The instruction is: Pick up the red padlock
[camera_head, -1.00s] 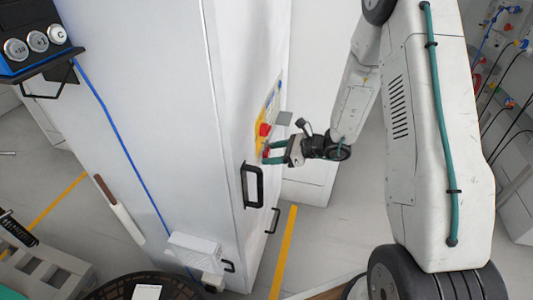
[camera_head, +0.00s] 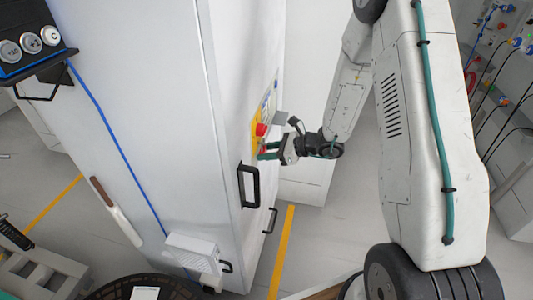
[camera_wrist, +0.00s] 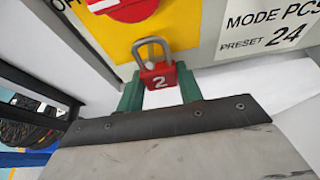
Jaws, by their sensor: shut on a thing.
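The red padlock (camera_wrist: 159,81) with a white "2" and a grey shackle (camera_wrist: 151,47) shows in the wrist view. It sits between the green fingers of my gripper (camera_wrist: 159,88), which are shut on it. The shackle reaches up over the yellow plate, below a red rotary switch (camera_wrist: 129,8). I cannot tell whether the shackle still passes through the switch plate. In the head view my gripper (camera_head: 270,151) is at the side of the white cabinet (camera_head: 150,130), by the red switch (camera_head: 261,129). The padlock is mostly hidden there.
Black handles (camera_head: 249,185) stick out of the cabinet below my gripper. A label reading "MODE PCS PRESET 24" (camera_wrist: 272,32) is right of the switch. A dark basket (camera_head: 110,291) is at the bottom. Grey floor with a yellow line (camera_head: 281,250) lies open right of the cabinet.

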